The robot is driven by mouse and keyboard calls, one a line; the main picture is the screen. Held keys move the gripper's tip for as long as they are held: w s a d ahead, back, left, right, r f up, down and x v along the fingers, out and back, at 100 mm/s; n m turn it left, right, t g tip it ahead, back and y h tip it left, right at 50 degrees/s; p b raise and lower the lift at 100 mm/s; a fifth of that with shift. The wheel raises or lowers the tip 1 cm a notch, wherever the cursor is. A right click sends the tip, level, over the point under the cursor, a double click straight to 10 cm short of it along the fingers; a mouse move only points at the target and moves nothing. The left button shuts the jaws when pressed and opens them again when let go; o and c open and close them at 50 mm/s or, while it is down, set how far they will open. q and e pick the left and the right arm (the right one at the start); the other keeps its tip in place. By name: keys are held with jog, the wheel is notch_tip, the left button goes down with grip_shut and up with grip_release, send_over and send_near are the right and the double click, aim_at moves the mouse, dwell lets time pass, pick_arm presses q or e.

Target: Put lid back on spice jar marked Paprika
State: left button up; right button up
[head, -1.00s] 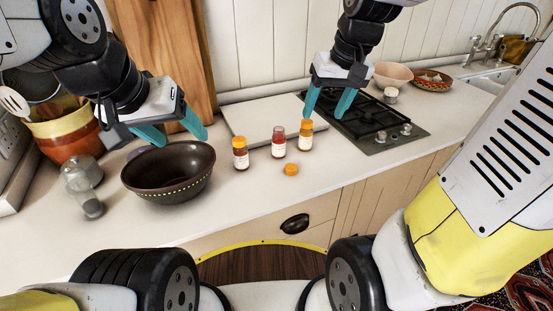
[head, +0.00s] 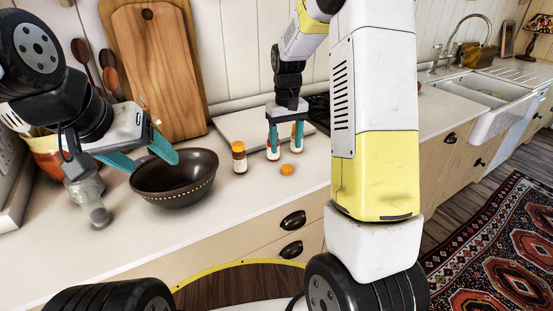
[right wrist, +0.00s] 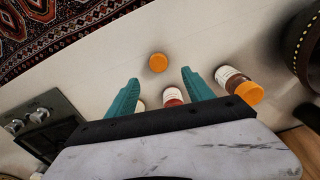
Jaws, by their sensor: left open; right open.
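A loose orange lid (head: 287,169) lies on the counter in front of the jars; the right wrist view shows it (right wrist: 158,62) just beyond and between my fingertips. An open jar with red contents (head: 273,154) stands behind it, partly covered by a finger; it also shows between my fingers (right wrist: 172,96). Two jars wear orange lids, one at the left (head: 239,158) and one at the right (head: 297,140), partly hidden by a finger. Labels are too small to read. My right gripper (head: 285,146) is open and empty. My left gripper (head: 151,160) is open at the bowl's back left.
A dark bowl (head: 175,190) stands left of the jars. A glass jar (head: 90,200) is at its left. A pale board (head: 235,124) lies behind the jars; the hob (right wrist: 50,125) is beside them. The counter front is clear.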

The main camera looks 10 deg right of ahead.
aim_at(287, 167)
jog(key=shift+f, duration=1.3)
jog(key=f, duration=0.5)
jog(key=shift+s+d+f, duration=0.15)
jog(key=shift+s+d, duration=0.05)
grip_shut()
